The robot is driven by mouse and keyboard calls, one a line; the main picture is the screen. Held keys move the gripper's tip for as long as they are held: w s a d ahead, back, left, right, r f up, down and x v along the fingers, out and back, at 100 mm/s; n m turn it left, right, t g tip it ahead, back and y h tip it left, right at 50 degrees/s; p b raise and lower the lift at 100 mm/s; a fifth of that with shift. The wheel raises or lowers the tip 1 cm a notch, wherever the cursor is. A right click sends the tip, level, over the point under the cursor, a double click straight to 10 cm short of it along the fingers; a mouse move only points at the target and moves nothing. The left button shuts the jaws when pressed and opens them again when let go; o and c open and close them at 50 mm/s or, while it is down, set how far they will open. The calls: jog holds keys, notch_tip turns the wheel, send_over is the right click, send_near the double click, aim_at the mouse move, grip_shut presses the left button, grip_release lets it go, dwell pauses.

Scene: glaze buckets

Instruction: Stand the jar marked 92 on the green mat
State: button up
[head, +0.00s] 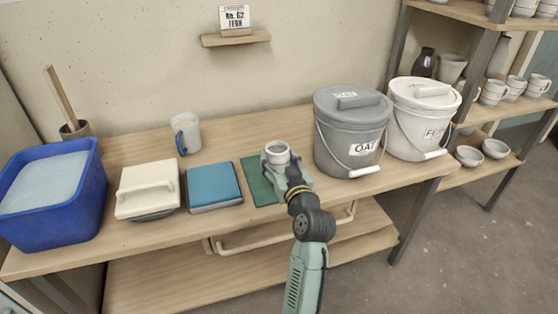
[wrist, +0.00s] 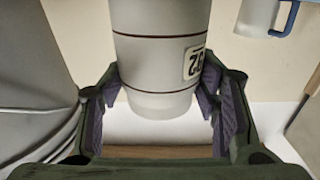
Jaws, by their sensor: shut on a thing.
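A pale jar (head: 277,147) with an open round top is upright in my gripper (head: 285,165). In the wrist view the same jar (wrist: 155,60) has dark thin bands and a white label (wrist: 194,62) that turns partly out of sight; its digits look upside down and fit 92. My gripper (wrist: 155,105) is shut on the jar, with a finger pad at each side. The green mat (head: 258,183) lies on the bench under and left of my gripper, partly hidden by it. I cannot tell whether the jar's base touches the mat.
A grey lidded bucket (head: 345,130) marked OAT stands close on the right, with a white bucket (head: 420,115) beyond. A blue book-like block (head: 213,185), a white lidded dish (head: 147,188), a blue-handled mug (head: 186,133) and a blue tub (head: 55,215) stand left.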

jog(key=shift+f, duration=0.55)
jog(key=shift+f, duration=0.1)
jog(key=shift+f, duration=0.15)
jog(key=o, duration=1.6)
jog(key=shift+c, duration=0.2)
